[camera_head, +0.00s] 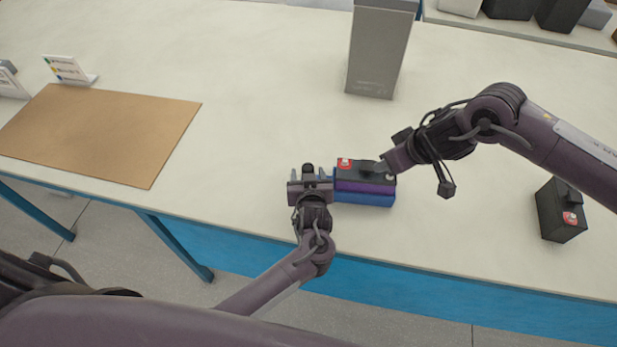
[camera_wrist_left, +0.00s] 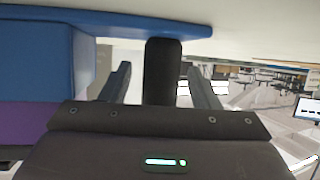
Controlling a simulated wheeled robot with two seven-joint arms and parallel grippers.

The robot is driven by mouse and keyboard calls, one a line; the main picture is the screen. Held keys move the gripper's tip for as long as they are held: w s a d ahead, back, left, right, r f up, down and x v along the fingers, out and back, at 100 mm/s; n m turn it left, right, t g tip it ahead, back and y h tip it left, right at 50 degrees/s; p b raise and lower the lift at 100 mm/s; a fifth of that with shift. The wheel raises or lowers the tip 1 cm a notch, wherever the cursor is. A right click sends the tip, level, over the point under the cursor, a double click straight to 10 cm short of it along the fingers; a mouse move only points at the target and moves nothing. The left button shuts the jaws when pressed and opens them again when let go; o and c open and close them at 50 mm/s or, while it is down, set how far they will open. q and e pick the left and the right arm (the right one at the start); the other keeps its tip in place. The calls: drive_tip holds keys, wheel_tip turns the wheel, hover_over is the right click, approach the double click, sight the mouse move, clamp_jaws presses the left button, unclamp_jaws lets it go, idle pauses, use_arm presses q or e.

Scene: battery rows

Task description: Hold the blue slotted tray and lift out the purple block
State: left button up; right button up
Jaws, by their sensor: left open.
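The blue slotted tray (camera_head: 365,199) sits near the table's front edge, and it also shows in the left wrist view (camera_wrist_left: 35,60). The purple block (camera_head: 362,187) is in it, with a black top and a red patch; its purple side shows at lower left in the left wrist view (camera_wrist_left: 22,125). My left gripper (camera_head: 309,180) is at the tray's left end, open, with its fingers on either side of a dark upright post (camera_wrist_left: 162,72) on the tray's blue base. My right gripper (camera_head: 386,167) is at the right end of the block's top; its fingertips are hard to make out.
A black battery-like block (camera_head: 561,212) with a red patch stands at right. A tall grey box (camera_head: 380,50) stands behind the tray. A brown mat (camera_head: 100,132) and a small sign card (camera_head: 68,69) are at left. The table between mat and tray is clear.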

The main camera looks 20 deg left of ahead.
use_arm(q)
clamp_jaws()
idle(0.3)
idle(0.9)
